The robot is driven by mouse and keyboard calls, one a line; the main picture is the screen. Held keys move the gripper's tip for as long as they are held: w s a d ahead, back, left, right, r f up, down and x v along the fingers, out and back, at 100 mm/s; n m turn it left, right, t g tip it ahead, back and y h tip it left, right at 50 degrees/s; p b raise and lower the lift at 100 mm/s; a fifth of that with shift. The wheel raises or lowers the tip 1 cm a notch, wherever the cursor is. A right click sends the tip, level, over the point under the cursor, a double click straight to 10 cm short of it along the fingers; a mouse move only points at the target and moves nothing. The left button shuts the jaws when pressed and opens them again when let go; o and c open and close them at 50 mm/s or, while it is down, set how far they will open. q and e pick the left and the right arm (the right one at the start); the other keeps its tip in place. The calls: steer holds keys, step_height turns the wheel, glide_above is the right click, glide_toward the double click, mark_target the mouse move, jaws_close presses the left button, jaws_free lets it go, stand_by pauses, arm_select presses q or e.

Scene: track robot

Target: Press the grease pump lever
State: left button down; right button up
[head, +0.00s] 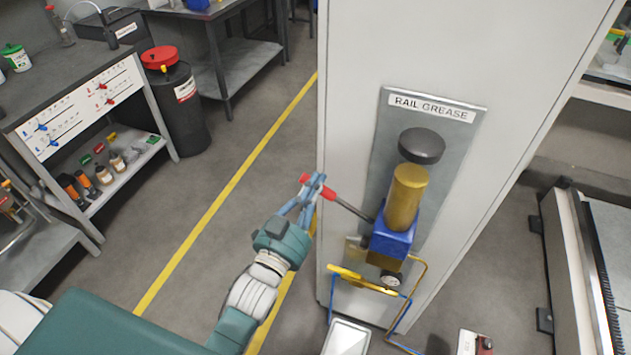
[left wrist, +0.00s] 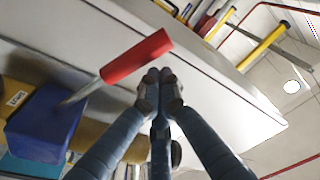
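The grease pump has a blue body (head: 391,240) and a brass cylinder (head: 405,198), mounted on a grey panel under a "RAIL GREASE" label. Its lever (head: 353,209) is a thin dark rod rising to the left, with a red handle (head: 328,193). In the left wrist view the red handle (left wrist: 136,58) lies just left of my fingertips. My left gripper (head: 317,183) is shut, fingertips together, with nothing seen between them. In the head view its fingers cross in front of the handle. Whether they touch it, I cannot tell. My right gripper is not in view.
The pump is on a white cabinet (head: 352,70). A gauge (head: 390,278), a yellow bar (head: 362,281) and bent pipes sit below it. A workbench (head: 60,60) and a black drum (head: 183,105) stand at the left. The floor between is clear, with yellow lines.

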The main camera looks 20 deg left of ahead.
arm_select(q)
steer(key=shift+f, duration=0.1)
stand_by(0.3)
steer(key=shift+a+f+n+b, duration=0.3)
steer(key=shift+f+n, duration=0.1)
steer(key=shift+f, duration=0.2)
step_height(320, 180, down, 10)
steer(key=a+n+y+b, duration=0.2)
steer(key=n+b, duration=0.3)
steer(key=n, duration=0.3)
steer(key=shift+a+f+n, duration=0.25)
steer(key=shift+a+n, duration=0.05)
steer(key=shift+a, duration=0.05)
